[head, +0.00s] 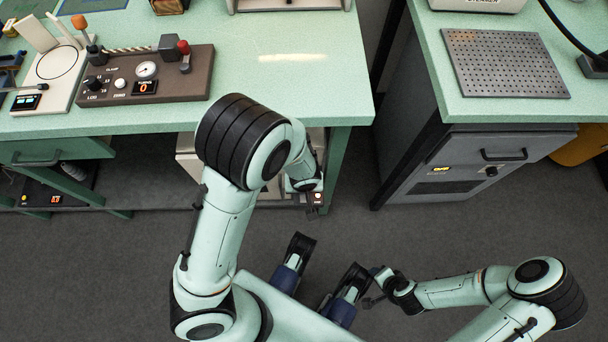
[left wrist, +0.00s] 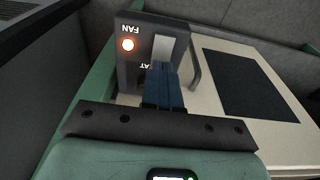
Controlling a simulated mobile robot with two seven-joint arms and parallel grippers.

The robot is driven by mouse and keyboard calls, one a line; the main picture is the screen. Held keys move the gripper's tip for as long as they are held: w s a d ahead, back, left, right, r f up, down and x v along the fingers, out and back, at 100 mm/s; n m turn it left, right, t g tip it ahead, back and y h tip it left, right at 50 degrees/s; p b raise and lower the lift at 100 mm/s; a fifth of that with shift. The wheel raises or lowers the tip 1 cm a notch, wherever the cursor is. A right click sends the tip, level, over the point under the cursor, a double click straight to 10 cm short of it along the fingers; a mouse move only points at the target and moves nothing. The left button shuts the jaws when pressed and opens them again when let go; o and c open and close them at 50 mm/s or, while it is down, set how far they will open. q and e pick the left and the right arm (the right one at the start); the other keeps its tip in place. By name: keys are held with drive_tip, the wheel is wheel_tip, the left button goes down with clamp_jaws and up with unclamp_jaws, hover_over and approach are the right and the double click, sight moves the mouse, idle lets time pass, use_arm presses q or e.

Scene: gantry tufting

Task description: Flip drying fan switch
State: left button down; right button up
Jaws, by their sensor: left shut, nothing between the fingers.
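The dark fan panel (left wrist: 130,70) shows in the left wrist view, with upside-down "FAN" lettering and a glowing orange-white lamp (left wrist: 128,44). A second label, partly hidden, ends in "AT". My left gripper (left wrist: 162,70) is shut and empty, with its blue fingertips over the panel's face beside the lamp. A light grey upright piece shows just beyond the fingertips; I cannot tell whether it is the switch or whether they touch it. In the head view, the panel (head: 317,199) is small, below the table's front edge beside my left wrist. My right gripper (head: 376,288) is low over the floor.
The panel adjoins a cream cabinet with a dark sheet (left wrist: 250,85) and a grey handle (left wrist: 194,65). The green table (head: 300,80) overhangs this spot and carries a brown gauge box (head: 185,87). A second bench (head: 500,100) stands right, across a gap of floor.

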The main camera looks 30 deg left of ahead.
use_arm(q)
drive_tip(key=shift+f+b, duration=0.5)
drive_tip(key=shift+f, duration=0.2)
use_arm(e)
drive_tip(key=shift+f, duration=0.6)
use_arm(q)
wheel_tip(320, 180, up, 7)
drive_tip(key=p, duration=0.5)
drive_tip(key=shift+p, duration=0.35)
use_arm(e)
wheel_tip(320, 180, up, 7)
drive_tip(key=shift+w+f, duration=0.15)
